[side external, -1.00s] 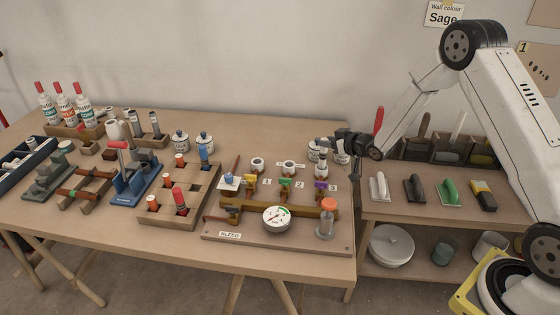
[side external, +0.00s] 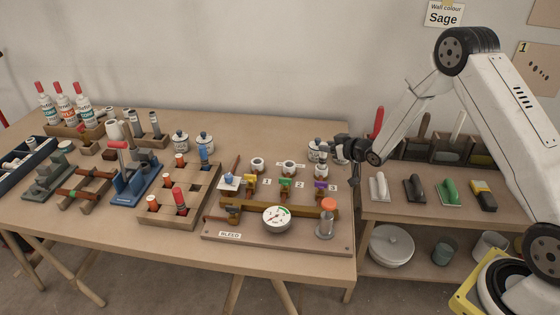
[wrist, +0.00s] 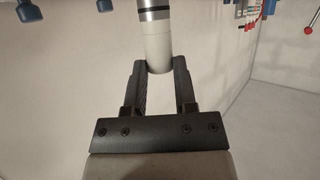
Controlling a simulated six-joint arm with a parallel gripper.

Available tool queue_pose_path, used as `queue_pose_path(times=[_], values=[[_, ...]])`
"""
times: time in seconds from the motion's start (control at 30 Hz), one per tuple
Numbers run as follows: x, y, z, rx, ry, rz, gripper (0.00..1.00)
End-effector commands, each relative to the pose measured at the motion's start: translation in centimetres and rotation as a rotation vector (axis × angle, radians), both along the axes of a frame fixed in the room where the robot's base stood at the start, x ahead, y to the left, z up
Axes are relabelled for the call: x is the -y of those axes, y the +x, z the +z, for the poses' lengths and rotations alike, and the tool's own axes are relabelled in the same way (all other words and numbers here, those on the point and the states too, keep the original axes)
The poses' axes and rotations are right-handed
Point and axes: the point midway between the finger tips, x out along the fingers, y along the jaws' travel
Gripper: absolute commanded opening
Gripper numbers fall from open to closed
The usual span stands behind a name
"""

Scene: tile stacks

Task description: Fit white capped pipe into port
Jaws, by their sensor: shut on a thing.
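My gripper (wrist: 159,70) is shut on the white pipe (wrist: 157,40) in the wrist view. The pipe's white end lies between the fingertips. A black ring and a grey metallic section show further along, cut off by the top edge. In the side external view my gripper (side external: 338,148) is at the right end of the bench, close to the third white port (side external: 321,171). The pipe is small and partly hidden there, so I cannot tell whether it touches the port. Two more white ports, the first (side external: 257,166) and second (side external: 289,168), stand to its left.
A pressure gauge (side external: 276,218) and an orange-topped cylinder (side external: 326,221) stand in front of the ports on the BLEED board (side external: 290,244). A wooden rack (side external: 155,219) with several pipes is to the left. Trowels (side external: 448,191) lie on the right shelf.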

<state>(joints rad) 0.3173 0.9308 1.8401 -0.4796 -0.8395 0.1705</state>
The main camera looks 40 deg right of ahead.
Motion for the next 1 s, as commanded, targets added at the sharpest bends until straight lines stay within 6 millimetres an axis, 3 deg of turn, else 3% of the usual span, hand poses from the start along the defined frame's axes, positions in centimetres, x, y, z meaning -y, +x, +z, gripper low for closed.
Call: queue_pose_path(times=[0.2, 0.23, 0.33, 0.37, 0.77, 1.0], values=[[0.0, 0.0, -0.4, 0.001, 0.000, 0.000, 0.00], [0.0, 0.0, -0.4, 0.001, 0.000, 0.000, 0.38], [0.0, 0.0, -0.4, 0.001, 0.000, 0.000, 0.70], [0.0, 0.0, -0.4, 0.001, 0.000, 0.000, 0.76], [0.0, -0.1, -0.3, 0.000, 0.000, 0.000, 0.76], [0.1, -1.2, 0.1, 0.000, 0.000, -0.001, 0.76]])
